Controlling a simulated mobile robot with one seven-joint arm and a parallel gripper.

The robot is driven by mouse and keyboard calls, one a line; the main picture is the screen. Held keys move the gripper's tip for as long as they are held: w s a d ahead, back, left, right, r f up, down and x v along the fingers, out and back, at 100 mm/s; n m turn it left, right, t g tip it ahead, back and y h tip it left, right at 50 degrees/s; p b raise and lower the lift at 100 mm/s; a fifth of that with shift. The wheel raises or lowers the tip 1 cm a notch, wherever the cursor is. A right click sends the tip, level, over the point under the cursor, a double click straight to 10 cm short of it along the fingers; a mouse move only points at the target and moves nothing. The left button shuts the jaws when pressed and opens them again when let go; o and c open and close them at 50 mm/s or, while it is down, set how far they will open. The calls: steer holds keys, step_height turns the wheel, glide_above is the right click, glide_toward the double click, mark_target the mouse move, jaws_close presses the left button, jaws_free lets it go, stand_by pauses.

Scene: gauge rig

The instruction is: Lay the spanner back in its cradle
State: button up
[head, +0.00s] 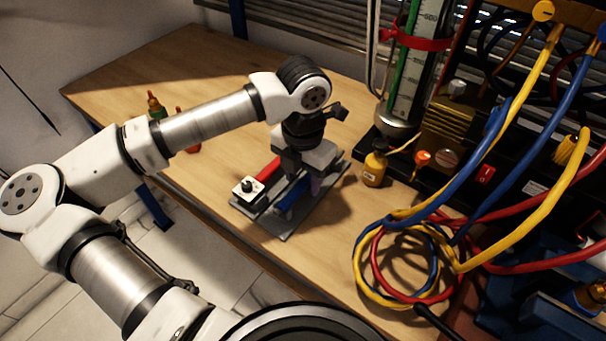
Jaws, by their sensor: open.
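My gripper (302,178) points down over a grey base plate (276,234) on the wooden bench. Its jaws are open, with the fingers low over the fixtures on the plate. A blue piece (291,197) lies on the plate under and between the fingers. I cannot tell whether it is the spanner or part of its cradle. A red bar (264,172) lies left of the gripper. My wrist and gripper hide much of the plate, and no spanner shows clearly. Contact between fingers and the blue piece cannot be made out.
A white box with a black knob (248,188) sits on the plate's left end. A small yellow bottle (375,168) and a glass gauge column (408,85) stand to the right. Coiled hoses (372,277) lie at front right. The bench's left side (110,88) is mostly clear.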

steer(key=shift+r, duration=0.15)
step_height(320, 180, up, 14)
steer(key=b, duration=0.1)
steer(key=shift+f, duration=0.2)
stand_by(0.4)
